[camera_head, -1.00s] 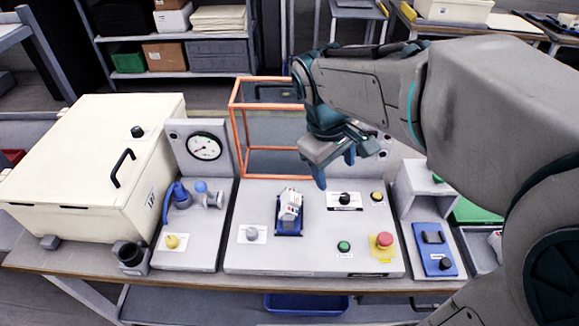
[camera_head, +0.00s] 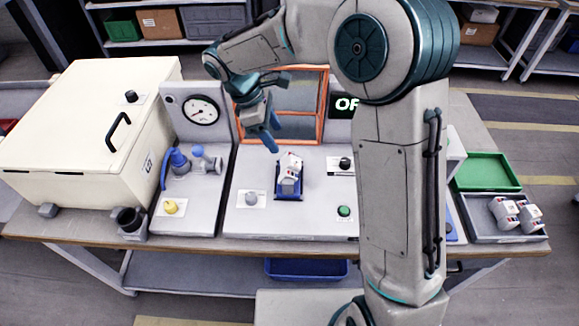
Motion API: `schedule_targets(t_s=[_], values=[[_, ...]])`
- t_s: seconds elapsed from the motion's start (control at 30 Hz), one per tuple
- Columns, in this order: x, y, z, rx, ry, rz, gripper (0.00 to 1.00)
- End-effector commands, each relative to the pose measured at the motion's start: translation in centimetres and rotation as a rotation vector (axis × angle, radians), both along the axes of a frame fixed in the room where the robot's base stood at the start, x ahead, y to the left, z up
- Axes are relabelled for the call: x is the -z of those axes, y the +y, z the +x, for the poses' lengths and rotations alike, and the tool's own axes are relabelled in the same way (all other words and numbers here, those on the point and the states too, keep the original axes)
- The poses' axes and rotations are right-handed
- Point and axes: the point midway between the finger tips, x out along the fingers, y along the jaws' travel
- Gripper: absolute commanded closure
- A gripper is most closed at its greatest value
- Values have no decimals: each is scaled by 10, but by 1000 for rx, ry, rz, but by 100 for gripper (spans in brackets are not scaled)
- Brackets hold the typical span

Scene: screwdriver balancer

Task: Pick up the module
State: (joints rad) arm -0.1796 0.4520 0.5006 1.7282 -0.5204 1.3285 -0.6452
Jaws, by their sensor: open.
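The module (camera_head: 291,168) is a small white and grey block with red marks. It sits tilted in a blue holder (camera_head: 289,191) on the grey control panel. My gripper (camera_head: 273,136) hangs above and slightly left of the module, fingers pointing down, open and apart from it. Nothing shows between its blue fingers. Two similar white and grey blocks (camera_head: 515,212) lie in a grey tray (camera_head: 480,226) at the right end of the bench.
An orange frame (camera_head: 326,105) stands behind the panel. A gauge (camera_head: 202,110) and blue valve (camera_head: 176,166) are at the left, beside a large cream box (camera_head: 80,120). A green tray (camera_head: 487,171) is at the right. My arm hides the panel's right part.

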Motion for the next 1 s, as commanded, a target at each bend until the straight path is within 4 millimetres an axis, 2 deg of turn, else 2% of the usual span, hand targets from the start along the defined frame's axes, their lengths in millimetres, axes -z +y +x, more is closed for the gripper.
schedule_targets(t_s=[0.1, 0.37, 0.7, 0.97, 1.0], values=[[19, -8, -1, 0, 2, -1, 40], [38, -16, 0, 0, 1, 0, 40], [80, -32, 5, 2, 0, 0, 40], [83, -33, 5, 1, -3, 1, 40], [83, -33, 5, 1, -3, 1, 46]])
